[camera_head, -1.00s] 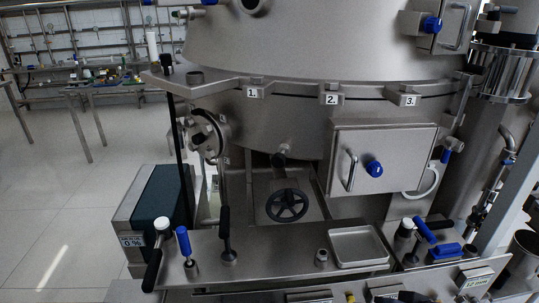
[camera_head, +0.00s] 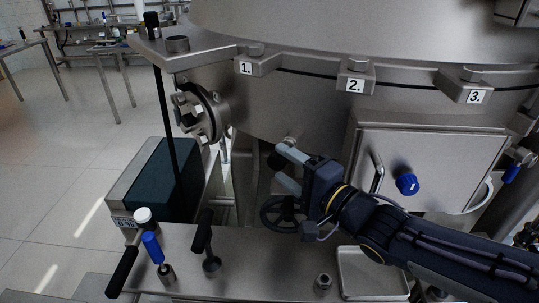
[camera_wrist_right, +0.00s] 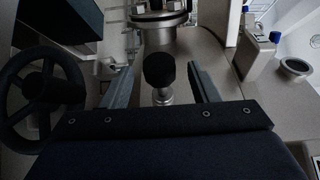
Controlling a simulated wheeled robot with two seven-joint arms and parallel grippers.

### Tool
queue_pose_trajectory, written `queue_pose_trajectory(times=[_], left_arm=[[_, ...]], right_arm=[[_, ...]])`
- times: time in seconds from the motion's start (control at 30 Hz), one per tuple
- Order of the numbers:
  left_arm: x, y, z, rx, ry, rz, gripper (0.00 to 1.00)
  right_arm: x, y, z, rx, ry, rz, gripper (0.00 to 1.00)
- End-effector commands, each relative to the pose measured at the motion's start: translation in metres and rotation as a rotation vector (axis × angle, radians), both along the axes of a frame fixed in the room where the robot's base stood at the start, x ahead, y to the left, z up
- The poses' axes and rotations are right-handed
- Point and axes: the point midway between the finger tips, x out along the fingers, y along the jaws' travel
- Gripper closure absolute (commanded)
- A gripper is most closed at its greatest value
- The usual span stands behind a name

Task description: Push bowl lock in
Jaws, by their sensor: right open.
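The bowl lock appears to be the black-knobbed plunger on a metal stem (camera_wrist_right: 160,70), low on the machine's drum; the frames do not label it. In the head view its dark knob (camera_head: 275,161) shows just left of my right gripper's fingertips. My right gripper (camera_head: 286,167) comes in from the right and points left at the knob. Its fingers are open and empty. In the right wrist view the knob lies between the two fingers (camera_wrist_right: 161,68), with a gap on each side; I cannot tell how far ahead it is. My left gripper is out of view.
A black handwheel (camera_head: 282,213) sits just below the right gripper. A boxed cover (camera_head: 430,165) with a handle and blue knob is to the right. Several levers, including a blue one (camera_head: 152,247), stand on the front shelf beside a small tray (camera_head: 372,272).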

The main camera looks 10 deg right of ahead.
Motion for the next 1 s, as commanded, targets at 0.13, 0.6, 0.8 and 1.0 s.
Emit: queue_pose_trajectory(times=[0.13,0.6,0.8,1.0], left_arm=[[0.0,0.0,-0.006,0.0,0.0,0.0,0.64],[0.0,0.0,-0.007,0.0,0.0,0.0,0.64],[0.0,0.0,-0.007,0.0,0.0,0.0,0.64],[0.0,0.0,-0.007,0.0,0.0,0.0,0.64]], right_arm=[[0.022,0.012,-0.002,0.0,0.002,0.001,0.45],[0.043,0.023,0.0,-0.002,0.0,-0.003,0.45],[0.043,0.023,0.0,-0.002,0.0,-0.003,0.65],[0.043,0.023,0.0,-0.002,0.0,-0.003,0.91]])
